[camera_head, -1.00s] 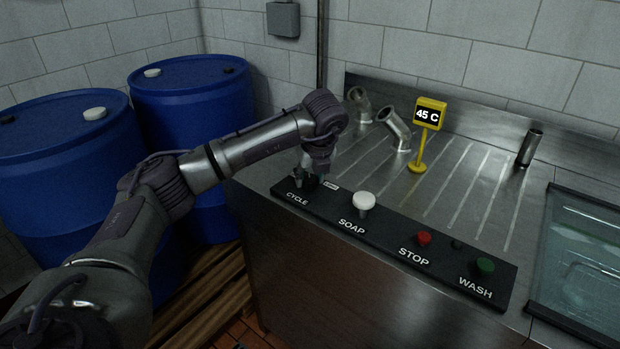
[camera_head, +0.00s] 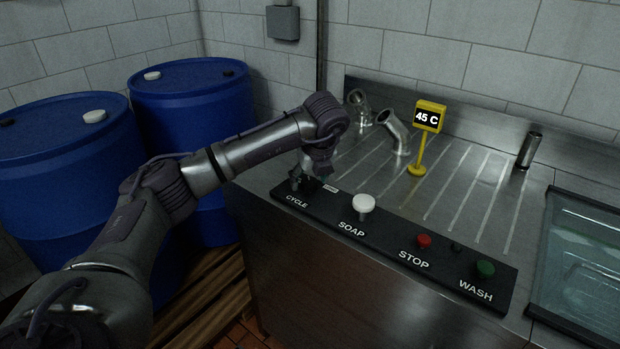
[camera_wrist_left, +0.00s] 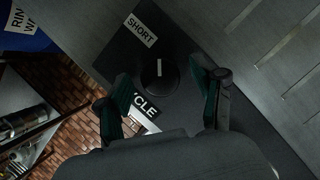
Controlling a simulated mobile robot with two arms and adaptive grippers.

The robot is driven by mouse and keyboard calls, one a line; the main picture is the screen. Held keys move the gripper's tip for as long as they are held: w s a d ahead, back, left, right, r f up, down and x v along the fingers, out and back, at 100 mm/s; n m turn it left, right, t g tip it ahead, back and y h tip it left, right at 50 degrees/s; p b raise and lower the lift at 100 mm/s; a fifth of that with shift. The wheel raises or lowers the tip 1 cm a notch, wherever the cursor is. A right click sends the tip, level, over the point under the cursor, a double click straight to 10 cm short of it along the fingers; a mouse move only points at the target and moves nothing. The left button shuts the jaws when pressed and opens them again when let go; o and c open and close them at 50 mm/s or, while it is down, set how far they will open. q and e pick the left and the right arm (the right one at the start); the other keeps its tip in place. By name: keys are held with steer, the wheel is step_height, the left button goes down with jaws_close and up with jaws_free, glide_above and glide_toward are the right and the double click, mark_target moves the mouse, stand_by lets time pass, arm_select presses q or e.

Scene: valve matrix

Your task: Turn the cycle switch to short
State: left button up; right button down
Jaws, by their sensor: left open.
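The cycle switch (camera_wrist_left: 158,76) is a round black knob with a white pointer line, seen in the left wrist view. The line points straight up in that picture. A white SHORT label (camera_wrist_left: 141,29) lies up and left of the knob, and a CYCLE label (camera_wrist_left: 146,104) lies below it. My left gripper (camera_wrist_left: 161,77) is open, its green-padded fingers on either side of the knob; contact cannot be told. In the head view my left gripper (camera_head: 309,180) is over the CYCLE end of the black panel (camera_head: 385,240) and hides most of the knob. My right gripper is not in view.
The panel also has a white SOAP knob (camera_head: 363,204), a red STOP button (camera_head: 424,241) and a green WASH button (camera_head: 485,268). A yellow 45 C display (camera_head: 429,116) and bent metal pipes (camera_head: 395,130) stand behind. Blue barrels (camera_head: 190,100) are at left, a water basin (camera_head: 585,250) at right.

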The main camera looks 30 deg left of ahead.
arm_select(q)
steer(key=v, duration=1.2)
steer(key=shift+a, duration=0.1)
